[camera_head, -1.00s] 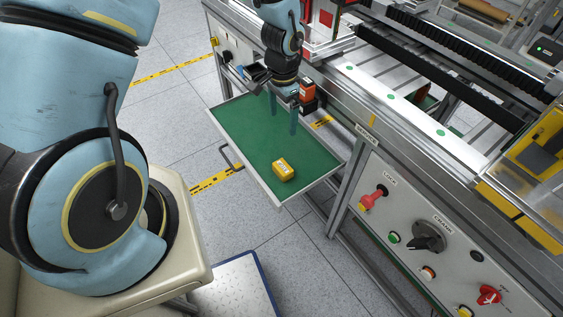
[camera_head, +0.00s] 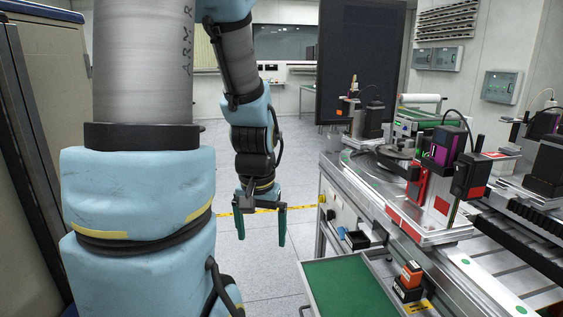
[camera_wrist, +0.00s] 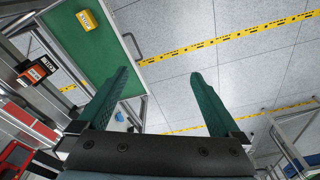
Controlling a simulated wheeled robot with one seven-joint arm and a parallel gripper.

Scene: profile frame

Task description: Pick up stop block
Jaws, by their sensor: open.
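A yellow block (camera_wrist: 87,20) with a dark-lettered label lies on the green drawer floor (camera_wrist: 108,52) in the wrist view. I cannot read its label for certain. In the head view the drawer (camera_head: 345,285) is cut off at the bottom edge and the yellow block is out of frame. An orange and black block (camera_wrist: 36,72) sits outside the drawer; it also shows in the head view (camera_head: 411,274). My gripper (camera_head: 261,222) is open and empty, with green fingers pointing down, left of the drawer over the floor. Its fingers also show in the wrist view (camera_wrist: 159,75).
The machine bench (camera_head: 440,225) with its fixtures stands to the right. A dark panel (camera_head: 358,62) rises behind. The floor (camera_head: 215,165) left of the bench is open, crossed by yellow tape.

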